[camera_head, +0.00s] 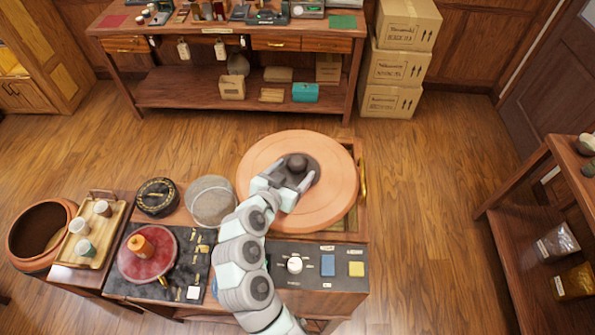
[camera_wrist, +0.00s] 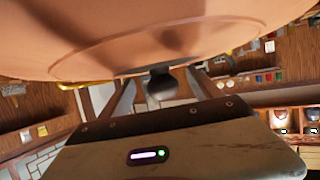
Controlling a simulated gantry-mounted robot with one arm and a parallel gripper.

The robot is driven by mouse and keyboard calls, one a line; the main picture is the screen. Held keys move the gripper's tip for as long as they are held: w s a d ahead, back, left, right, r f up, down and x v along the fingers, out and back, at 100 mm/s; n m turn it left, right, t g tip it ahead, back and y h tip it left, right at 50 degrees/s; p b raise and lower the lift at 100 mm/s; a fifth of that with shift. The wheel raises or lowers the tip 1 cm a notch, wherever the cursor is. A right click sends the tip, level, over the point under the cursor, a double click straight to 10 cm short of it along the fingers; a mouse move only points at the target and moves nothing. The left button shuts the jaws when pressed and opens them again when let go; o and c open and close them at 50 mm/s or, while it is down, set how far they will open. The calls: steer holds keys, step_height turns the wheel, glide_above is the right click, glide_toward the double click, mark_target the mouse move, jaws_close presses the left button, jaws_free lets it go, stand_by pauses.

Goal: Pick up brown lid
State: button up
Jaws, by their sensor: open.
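The brown lid (camera_head: 325,205) is a large round terracotta disc at the right end of the front table. A darker disc with a round dark knob (camera_head: 297,162) shows at its middle. My gripper (camera_head: 291,176) is over the lid's middle, its fingers spread near the knob. In the wrist view the lid (camera_wrist: 110,35) fills the top, and the dark knob (camera_wrist: 162,86) shows between the two open fingers of my gripper (camera_wrist: 160,90). I cannot tell whether either finger touches the knob. What lies under the lid is hidden.
Left of the lid stand a round pale sieve-like drum (camera_head: 211,202), a black round tin (camera_head: 157,197) and a red round board (camera_head: 135,265) with an orange jar. A wooden tray (camera_head: 75,262) holds several cups. A dark panel (camera_head: 345,283) lies in front.

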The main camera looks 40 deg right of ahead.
steer(key=shift+w+d+f, duration=0.1)
steer(key=shift+w+d, duration=0.05)
steer(key=shift+d, duration=0.1)
steer(key=shift+c, duration=0.3)
jaws_close()
stand_by(0.4)
